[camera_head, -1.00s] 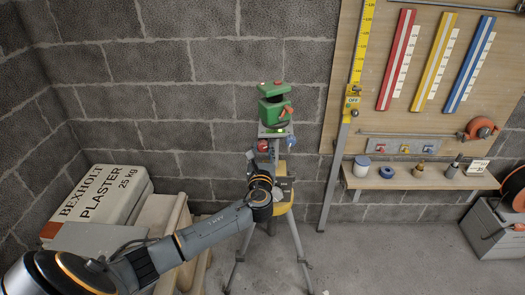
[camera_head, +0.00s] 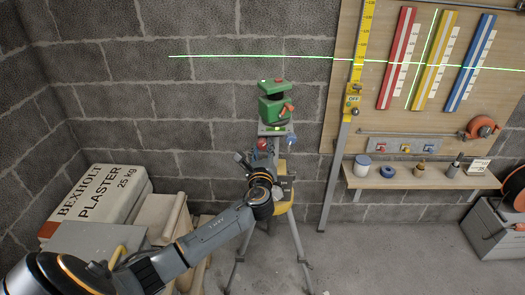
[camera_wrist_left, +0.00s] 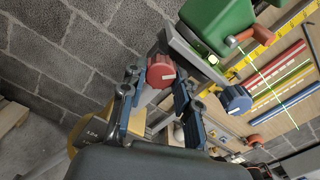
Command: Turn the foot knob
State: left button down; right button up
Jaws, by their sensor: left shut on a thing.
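A green laser level (camera_head: 272,108) sits on a grey plate on top of a tripod (camera_head: 240,240). A red foot knob (camera_head: 263,145) is under the plate's left side, and a blue knob (camera_head: 293,141) is under its right side. My left gripper (camera_head: 262,155) is at the red knob from below. In the left wrist view, the red knob (camera_wrist_left: 160,72) with a white mark lies between the fingertips, which are shut on it. The blue knob (camera_wrist_left: 236,99) is apart from the fingers. A small yellow-green vial (camera_wrist_left: 212,60) shows on the plate. My right gripper is not in view.
A green laser line (camera_head: 230,57) crosses the wall, slightly lower to the right; another slants over the pegboard (camera_head: 380,20). A shelf (camera_head: 430,179) with small items and a yellow staff (camera_head: 366,40) are right. Plaster sacks (camera_head: 110,192) lie left.

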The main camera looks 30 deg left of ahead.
pick_arm(q)
jog(key=shift+n+b, duration=0.35)
jog(key=shift+n, duration=0.75)
